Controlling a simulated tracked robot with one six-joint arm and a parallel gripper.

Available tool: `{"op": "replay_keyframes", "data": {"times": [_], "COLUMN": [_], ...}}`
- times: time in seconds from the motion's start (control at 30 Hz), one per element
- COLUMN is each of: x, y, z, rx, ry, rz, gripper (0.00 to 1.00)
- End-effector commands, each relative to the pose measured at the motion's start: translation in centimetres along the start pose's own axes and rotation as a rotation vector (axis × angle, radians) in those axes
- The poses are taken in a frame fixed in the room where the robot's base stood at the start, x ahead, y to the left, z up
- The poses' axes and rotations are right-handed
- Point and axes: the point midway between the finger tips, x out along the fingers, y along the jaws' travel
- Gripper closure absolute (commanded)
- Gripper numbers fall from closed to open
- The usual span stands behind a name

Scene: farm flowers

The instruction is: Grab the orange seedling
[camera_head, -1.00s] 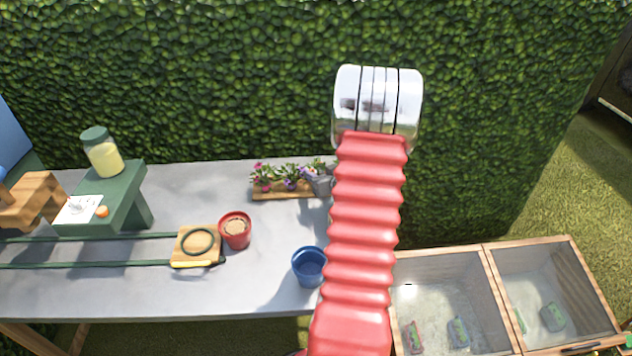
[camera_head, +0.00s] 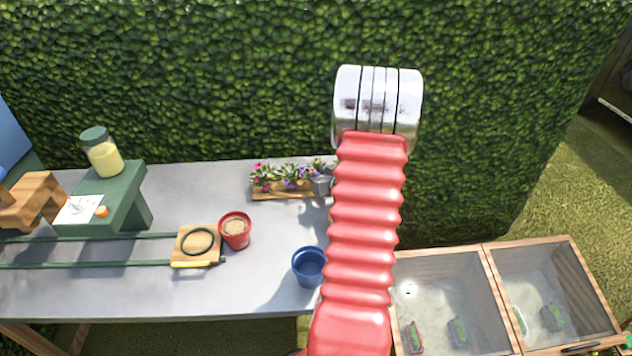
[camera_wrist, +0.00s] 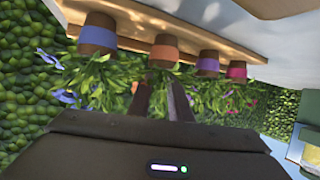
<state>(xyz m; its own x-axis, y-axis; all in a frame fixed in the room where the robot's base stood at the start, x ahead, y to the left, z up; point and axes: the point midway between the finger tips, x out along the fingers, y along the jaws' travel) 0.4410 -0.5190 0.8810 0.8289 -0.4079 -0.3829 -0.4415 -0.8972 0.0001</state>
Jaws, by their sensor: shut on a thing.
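The orange seedling's pot, with its orange band (camera_wrist: 165,52), shows in the wrist view, in a row of small brown pots that appears upside down. My gripper (camera_wrist: 161,88) is at this seedling, its dark fingers among the green leaves just by the pot. It is shut on the seedling; the leaves partly hide the exact contact. The pot still appears in line with the wooden rack (camera_wrist: 200,25).
A blue-banded pot (camera_wrist: 97,36) stands on one side, purple (camera_wrist: 208,64) and magenta (camera_wrist: 237,72) ones on the other. The grey table holds a blue pot (camera_head: 309,268), a red pot (camera_head: 235,231) and a wooden board (camera_head: 186,258). A hedge (camera_head: 220,80) rises behind.

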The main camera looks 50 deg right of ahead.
Motion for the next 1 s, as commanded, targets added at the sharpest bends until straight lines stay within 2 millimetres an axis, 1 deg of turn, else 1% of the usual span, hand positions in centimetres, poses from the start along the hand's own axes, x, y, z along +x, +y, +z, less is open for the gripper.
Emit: {"op": "replay_keyframes", "data": {"times": [0.23,0.37,0.57,0.8,1.0], "x": [0.0,-0.2,-1.1,-2.5,-3.5], "y": [0.0,0.0,0.0,0.0,0.0], "z": [-0.1,-0.7,-2.7,-6.3,-8.6], "rx": [0.000,-0.001,-0.003,-0.003,-0.002], "ry": [0.000,0.001,0.003,0.004,0.002], "rz": [0.000,0.000,0.001,0.000,0.000], "gripper": [1.00,1.00,1.00,1.00,1.00]}}
